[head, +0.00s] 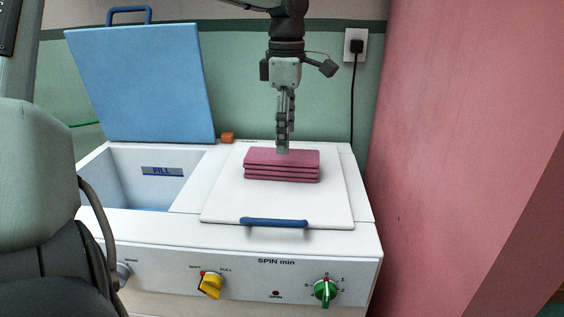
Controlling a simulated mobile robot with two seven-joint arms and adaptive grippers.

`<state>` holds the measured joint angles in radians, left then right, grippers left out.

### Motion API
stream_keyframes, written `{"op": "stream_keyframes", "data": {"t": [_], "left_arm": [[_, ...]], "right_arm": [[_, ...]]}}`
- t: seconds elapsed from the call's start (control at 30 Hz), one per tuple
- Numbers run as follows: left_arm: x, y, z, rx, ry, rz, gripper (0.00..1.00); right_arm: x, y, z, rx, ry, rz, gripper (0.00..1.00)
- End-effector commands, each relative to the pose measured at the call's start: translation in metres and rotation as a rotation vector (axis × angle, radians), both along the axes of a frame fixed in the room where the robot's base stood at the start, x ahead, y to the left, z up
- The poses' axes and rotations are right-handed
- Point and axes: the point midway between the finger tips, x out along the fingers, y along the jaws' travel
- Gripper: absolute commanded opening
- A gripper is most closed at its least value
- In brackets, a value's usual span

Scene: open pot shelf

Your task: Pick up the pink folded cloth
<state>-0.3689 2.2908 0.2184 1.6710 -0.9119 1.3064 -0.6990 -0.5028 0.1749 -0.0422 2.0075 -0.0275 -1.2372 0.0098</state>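The pink folded cloth (283,166) is a neat stack of several layers. It lies flat on the white lid (225,205) of the right-hand part of a white twin-tub machine. My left gripper (283,149) points straight down over the far middle part of the cloth. Its fingertips are at or just above the top layer; I cannot tell if they touch. I see the fingers nearly edge-on, one in front of the other, so the gap between them is hidden. My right gripper is not in view.
A blue lid (142,85) stands raised behind the open tub (130,175) on the left. The white lid has a blue handle (273,222) at its front. Yellow (211,285) and green (325,291) knobs are on the front panel. A pink wall (450,150) rises close on the right.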

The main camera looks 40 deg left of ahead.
Motion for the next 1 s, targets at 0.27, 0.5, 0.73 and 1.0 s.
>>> {"op": "stream_keyframes", "data": {"t": [0.27, 0.5, 0.73, 1.0], "left_arm": [[0.002, 0.002, -0.04, -0.001, 0.004, 0.002, 0.8], [0.003, 0.001, -0.052, -0.001, 0.001, 0.001, 0.8], [0.003, 0.002, -0.052, -0.001, 0.001, 0.001, 0.67], [0.003, 0.001, -0.051, -0.001, 0.0, 0.001, 0.33]], "right_arm": [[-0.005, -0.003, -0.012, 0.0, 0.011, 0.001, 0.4], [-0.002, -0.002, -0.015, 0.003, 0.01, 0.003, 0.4], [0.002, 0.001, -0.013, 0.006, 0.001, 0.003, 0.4], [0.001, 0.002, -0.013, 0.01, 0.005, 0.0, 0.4]]}}
